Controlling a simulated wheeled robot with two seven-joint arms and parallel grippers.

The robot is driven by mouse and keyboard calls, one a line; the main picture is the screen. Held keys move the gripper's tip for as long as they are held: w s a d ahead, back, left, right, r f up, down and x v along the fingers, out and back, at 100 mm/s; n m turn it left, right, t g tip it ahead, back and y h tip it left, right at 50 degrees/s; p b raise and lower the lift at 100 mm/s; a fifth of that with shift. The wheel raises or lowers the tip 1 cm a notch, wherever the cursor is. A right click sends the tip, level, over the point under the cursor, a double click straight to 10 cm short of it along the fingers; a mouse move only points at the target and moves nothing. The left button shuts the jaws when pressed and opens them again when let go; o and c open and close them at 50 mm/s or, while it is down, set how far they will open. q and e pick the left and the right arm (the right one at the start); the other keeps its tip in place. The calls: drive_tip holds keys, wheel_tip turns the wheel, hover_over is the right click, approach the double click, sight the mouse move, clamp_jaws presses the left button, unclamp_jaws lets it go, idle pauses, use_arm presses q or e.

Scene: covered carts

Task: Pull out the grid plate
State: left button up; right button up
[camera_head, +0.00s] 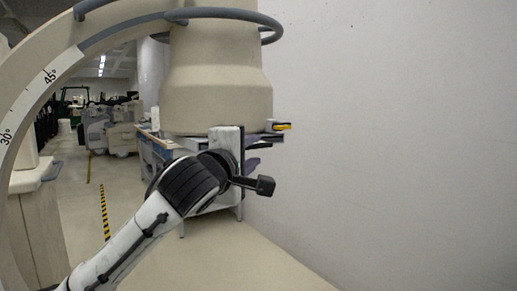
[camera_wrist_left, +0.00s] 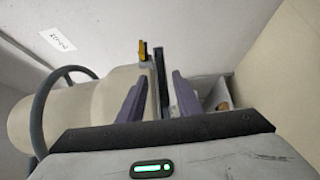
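The grid plate shows as a thin dark slab with a yellow end (camera_head: 283,126) at the underside of a beige cylindrical housing (camera_head: 217,85). In the left wrist view the dark grid plate (camera_wrist_left: 160,68) appears as a narrow strip with a yellow piece (camera_wrist_left: 143,50) beside its far end. My left gripper (camera_head: 262,153) is just below the yellow end in the head view. Its two purple fingers (camera_wrist_left: 161,90) are apart, with the dark strip visible between them. I cannot tell whether they touch it. My right gripper is out of view.
A beige curved arm with angle marks (camera_head: 42,82) and a grey ring handle (camera_head: 228,14) rise at the left. A blank wall (camera_head: 400,120) closes off the right side. A blue-edged workbench (camera_head: 155,142) stands behind. The floor (camera_head: 255,262) in front is clear.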

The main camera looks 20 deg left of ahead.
sight(265, 145)
use_arm(q)
drive_tip(key=w, duration=0.7)
drive_tip(key=shift+w+p, duration=0.25)
drive_tip(key=shift+p, duration=0.15)
clamp_jaws()
drive_tip(key=shift+r, duration=0.1)
drive_tip(key=shift+s+d, duration=0.3)
drive_tip(key=shift+d, duration=0.15)
